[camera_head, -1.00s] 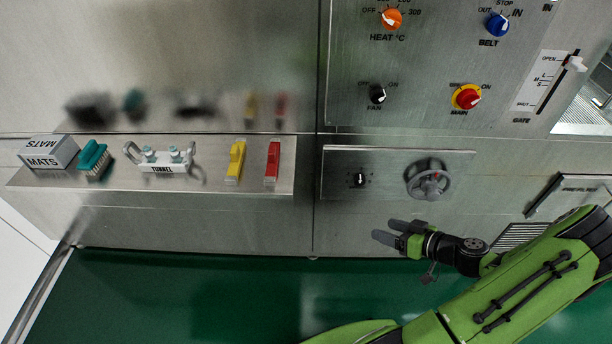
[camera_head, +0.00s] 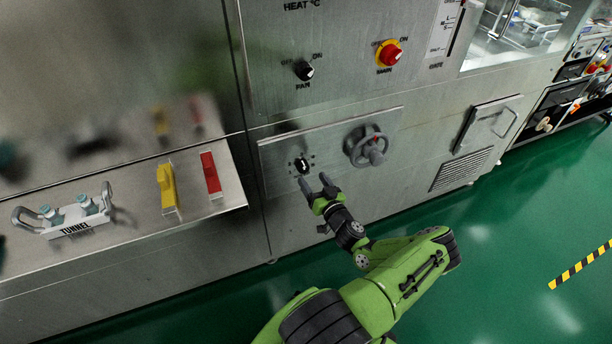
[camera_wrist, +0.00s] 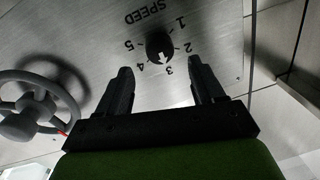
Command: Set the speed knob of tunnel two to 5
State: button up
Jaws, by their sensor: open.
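The speed knob (camera_wrist: 158,45) is a small round black dial with a white pointer. In the wrist view, seen upside down, the word SPEED and the digits 1 to 5 surround it, and the pointer aims towards the 3. In the head view the knob (camera_head: 302,166) sits at the left of a steel plate on the machine front. My gripper (camera_head: 316,183) is open just in front of and below the knob. In the wrist view my gripper (camera_wrist: 161,66) has its two black fingers apart, with the knob framed between and beyond their tips. Contact is not visible.
A grey handwheel (camera_head: 367,147) stands right of the knob on the same plate. A ledge at left holds a yellow handle (camera_head: 168,188), a red handle (camera_head: 211,174) and a TUNNEL carrier (camera_head: 66,221). Green floor (camera_head: 500,235) is open at right.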

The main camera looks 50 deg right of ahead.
aim_at(305, 169)
jog(key=x, duration=0.4)
jog(key=shift+w+d+b, duration=0.25)
jog(key=shift+w+b, duration=0.1)
jog(key=c, duration=1.1)
